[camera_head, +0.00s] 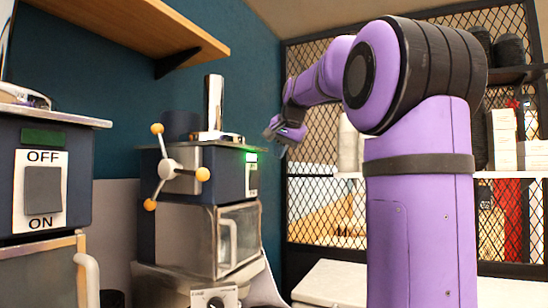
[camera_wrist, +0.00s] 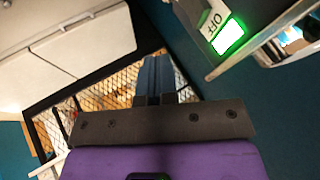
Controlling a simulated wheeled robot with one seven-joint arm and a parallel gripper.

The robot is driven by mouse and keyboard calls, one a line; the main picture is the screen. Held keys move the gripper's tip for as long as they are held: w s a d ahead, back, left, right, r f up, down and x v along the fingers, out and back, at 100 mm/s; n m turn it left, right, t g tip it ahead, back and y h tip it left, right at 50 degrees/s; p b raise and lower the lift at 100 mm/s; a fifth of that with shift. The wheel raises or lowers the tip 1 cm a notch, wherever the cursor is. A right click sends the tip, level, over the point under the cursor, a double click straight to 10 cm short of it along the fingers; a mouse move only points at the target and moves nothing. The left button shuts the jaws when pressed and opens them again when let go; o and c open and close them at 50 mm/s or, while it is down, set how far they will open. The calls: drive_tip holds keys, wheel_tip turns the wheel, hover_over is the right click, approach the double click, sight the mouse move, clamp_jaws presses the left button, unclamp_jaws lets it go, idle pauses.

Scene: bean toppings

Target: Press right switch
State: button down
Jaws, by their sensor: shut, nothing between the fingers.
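The right switch (camera_head: 252,176) is on the right side of the front of the dark blue machine (camera_head: 218,168), below a bright green lit indicator (camera_head: 250,157). It is small and seen at a slant in the head view. In the wrist view part of its white plate with "OFF" (camera_wrist: 213,22) shows at the top right, beside the glowing green indicator (camera_wrist: 228,36). The rest of the switch is cut off or hidden there. My gripper (camera_head: 270,128) is shut and empty, in the air above and to the right of the switch. Its fingers (camera_wrist: 157,65) point away from the plate.
A left machine (camera_head: 90,180) has a large grey switch (camera_head: 43,190) marked OFF and ON under an unlit dark green indicator (camera_head: 43,138). A three-armed handle (camera_head: 168,169) sticks out of the right machine's front. A wooden shelf (camera_head: 130,28) hangs above.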

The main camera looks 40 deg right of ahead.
sight(257, 183)
drive_tip(key=shift+w+d+f, duration=0.1)
drive_tip(key=shift+w+f, duration=0.9)
drive_tip(key=shift+w, duration=0.45)
drive_tip(key=shift+w+d+f, duration=0.1)
drive_tip(key=shift+w+f, duration=0.9)
drive_tip(key=shift+w, duration=0.45)
drive_tip(key=shift+w+d+f, duration=0.1)
drive_tip(key=shift+w+f, duration=0.9)
drive_tip(key=shift+w, duration=0.45)
drive_tip(key=shift+w+a, duration=0.1)
